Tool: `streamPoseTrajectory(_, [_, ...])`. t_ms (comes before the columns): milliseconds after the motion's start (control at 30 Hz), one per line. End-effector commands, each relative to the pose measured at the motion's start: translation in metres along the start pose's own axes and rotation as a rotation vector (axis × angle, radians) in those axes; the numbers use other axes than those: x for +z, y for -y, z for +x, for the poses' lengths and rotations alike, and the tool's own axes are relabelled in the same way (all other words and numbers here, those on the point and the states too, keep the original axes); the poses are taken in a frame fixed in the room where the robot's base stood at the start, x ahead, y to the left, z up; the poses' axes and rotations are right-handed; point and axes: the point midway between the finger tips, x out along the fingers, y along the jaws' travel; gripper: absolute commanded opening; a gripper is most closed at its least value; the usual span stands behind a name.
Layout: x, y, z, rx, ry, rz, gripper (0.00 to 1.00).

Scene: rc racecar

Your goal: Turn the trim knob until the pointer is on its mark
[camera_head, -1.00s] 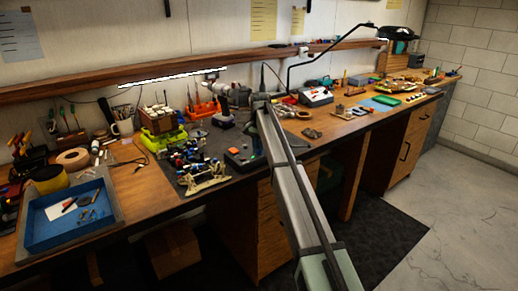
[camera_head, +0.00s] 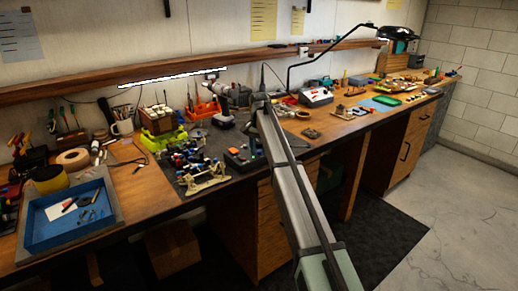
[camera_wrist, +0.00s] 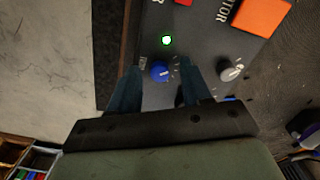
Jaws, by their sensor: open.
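A blue knob (camera_wrist: 160,71) sits on a dark control box (camera_wrist: 205,42) in the wrist view. A pale knob (camera_wrist: 232,70) with a pointer line is to its right. I cannot make out which is labelled trim, nor the blue knob's pointer clearly. My gripper (camera_wrist: 158,78) is open, with one finger on each side of the blue knob; contact is not visible. In the head view the box (camera_head: 238,160) lies on the dark mat, partly behind my arm, and the gripper is hidden.
A lit green lamp (camera_wrist: 166,41) is above the blue knob. A gold-coloured car part (camera_head: 205,182) is left of the box on the mat. A blue tray (camera_head: 70,218) is at far left.

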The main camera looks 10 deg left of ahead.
Motion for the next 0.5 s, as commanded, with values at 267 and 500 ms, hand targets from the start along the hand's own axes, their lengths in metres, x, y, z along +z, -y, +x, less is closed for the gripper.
streamPoseTrajectory(267, [-0.001, 0.001, -0.021, 0.000, 0.000, 0.000, 0.48])
streamPoseTrajectory(500, [-0.001, 0.001, -0.067, -0.001, -0.002, 0.000, 0.48])
